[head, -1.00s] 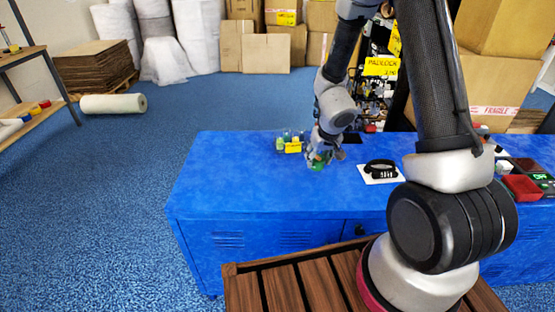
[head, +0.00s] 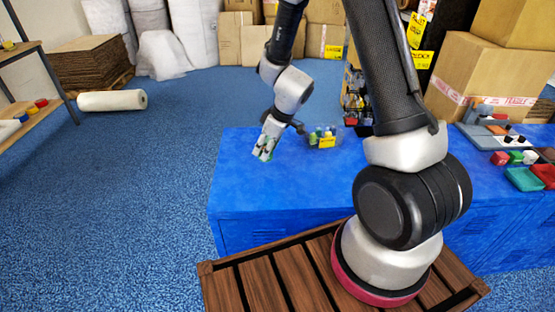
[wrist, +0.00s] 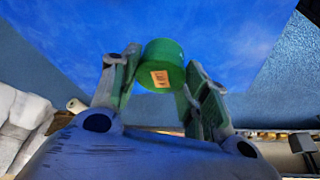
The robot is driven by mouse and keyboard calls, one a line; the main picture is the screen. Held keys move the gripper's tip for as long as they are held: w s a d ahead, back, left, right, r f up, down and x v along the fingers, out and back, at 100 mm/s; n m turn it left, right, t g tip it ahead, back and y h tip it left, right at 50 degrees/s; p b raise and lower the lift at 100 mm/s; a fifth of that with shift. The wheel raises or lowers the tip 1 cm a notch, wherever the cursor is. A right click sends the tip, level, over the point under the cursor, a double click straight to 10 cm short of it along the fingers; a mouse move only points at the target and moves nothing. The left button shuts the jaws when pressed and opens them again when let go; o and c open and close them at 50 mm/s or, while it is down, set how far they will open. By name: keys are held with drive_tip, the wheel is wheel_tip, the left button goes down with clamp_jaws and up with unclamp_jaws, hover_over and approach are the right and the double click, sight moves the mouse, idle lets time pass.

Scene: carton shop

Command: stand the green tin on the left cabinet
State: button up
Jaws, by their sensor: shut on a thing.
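My gripper (head: 264,152) is shut on the green tin. In the wrist view the green tin (wrist: 163,65) sits between the two fingers (wrist: 158,100), with a small orange label on its side. In the head view the tin is mostly hidden by the fingers. The gripper is over the left part of the blue cabinet (head: 250,190), close to its left edge. The blue cabinet top (wrist: 215,25) fills the upper part of the wrist view. I cannot tell whether the tin touches the top.
A clear bin with a yellow label (head: 327,142) and small items stands right of the gripper. Trays and coloured blocks lie at the far right, including a green tray (head: 524,179). The cabinet top left of and in front of the gripper is bare.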

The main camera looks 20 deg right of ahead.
drive_tip(key=shift+d+f, duration=0.1)
drive_tip(key=shift+f, duration=2.9)
drive_tip(key=shift+f, duration=0.1)
drive_tip(key=o, duration=1.1)
drive_tip(key=shift+o, duration=0.2)
